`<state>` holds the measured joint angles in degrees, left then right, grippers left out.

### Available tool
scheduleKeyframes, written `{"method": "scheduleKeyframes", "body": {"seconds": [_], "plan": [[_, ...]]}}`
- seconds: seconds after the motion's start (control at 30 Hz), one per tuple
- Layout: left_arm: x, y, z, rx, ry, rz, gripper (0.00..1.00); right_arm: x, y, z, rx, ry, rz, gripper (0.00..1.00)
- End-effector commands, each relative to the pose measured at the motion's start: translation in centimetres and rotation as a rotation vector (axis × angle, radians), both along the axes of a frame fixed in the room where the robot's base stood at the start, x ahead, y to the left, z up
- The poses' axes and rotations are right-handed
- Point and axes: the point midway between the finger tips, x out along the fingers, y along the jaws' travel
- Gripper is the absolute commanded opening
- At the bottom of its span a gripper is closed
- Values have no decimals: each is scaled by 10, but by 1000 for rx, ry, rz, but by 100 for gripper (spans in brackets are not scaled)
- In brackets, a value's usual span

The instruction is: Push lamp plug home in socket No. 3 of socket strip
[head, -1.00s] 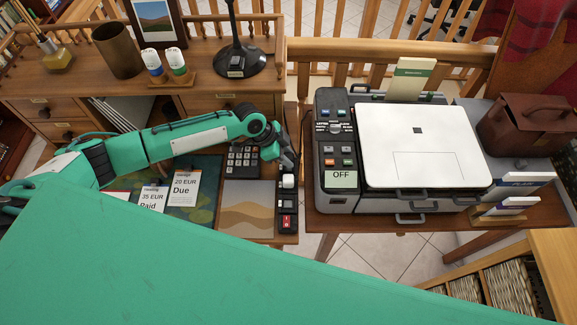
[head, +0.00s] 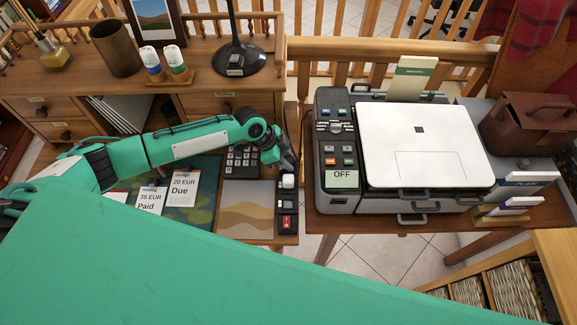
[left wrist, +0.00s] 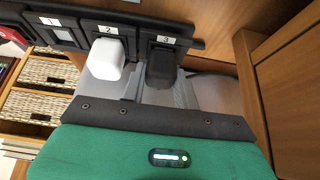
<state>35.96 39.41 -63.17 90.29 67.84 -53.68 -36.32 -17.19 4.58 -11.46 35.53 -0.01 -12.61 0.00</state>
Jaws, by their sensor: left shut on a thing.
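The dark socket strip (head: 288,207) lies along the right edge of the desk, with a red switch at its near end. In the left wrist view the strip (left wrist: 83,36) shows sockets numbered 1, 2 and 3. A white plug (left wrist: 106,58) sits at No. 2; it also shows in the head view (head: 288,181). The black lamp plug (left wrist: 161,65) is at No. 3, under its label. My left gripper (head: 287,162) is at the strip's far part, shut on the lamp plug. Any gap between plug and socket face is hidden. My right gripper is not in view.
A keypad device (head: 243,160) stands close left of the gripper. The printer (head: 420,150) stands on a table to the right, across a narrow gap. The lamp base (head: 240,60) stands on the raised shelf behind. A wooden panel (left wrist: 288,80) is at the right in the wrist view.

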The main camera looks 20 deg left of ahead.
Motion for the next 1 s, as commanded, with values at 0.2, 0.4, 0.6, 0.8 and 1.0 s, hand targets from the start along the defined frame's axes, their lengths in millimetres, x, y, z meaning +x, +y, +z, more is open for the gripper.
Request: {"method": "scheduleKeyframes", "body": {"seconds": [0.2,0.4,0.6,0.8,1.0], "plan": [[0,0,0,1,1,0,9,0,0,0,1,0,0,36],[0,0,-1,1,1,0,9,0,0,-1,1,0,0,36],[0,0,-3,1,2,0,9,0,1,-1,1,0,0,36],[0,0,-2,1,1,0,56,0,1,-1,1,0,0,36],[-1,1,-2,1,1,0,56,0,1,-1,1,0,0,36]]}}
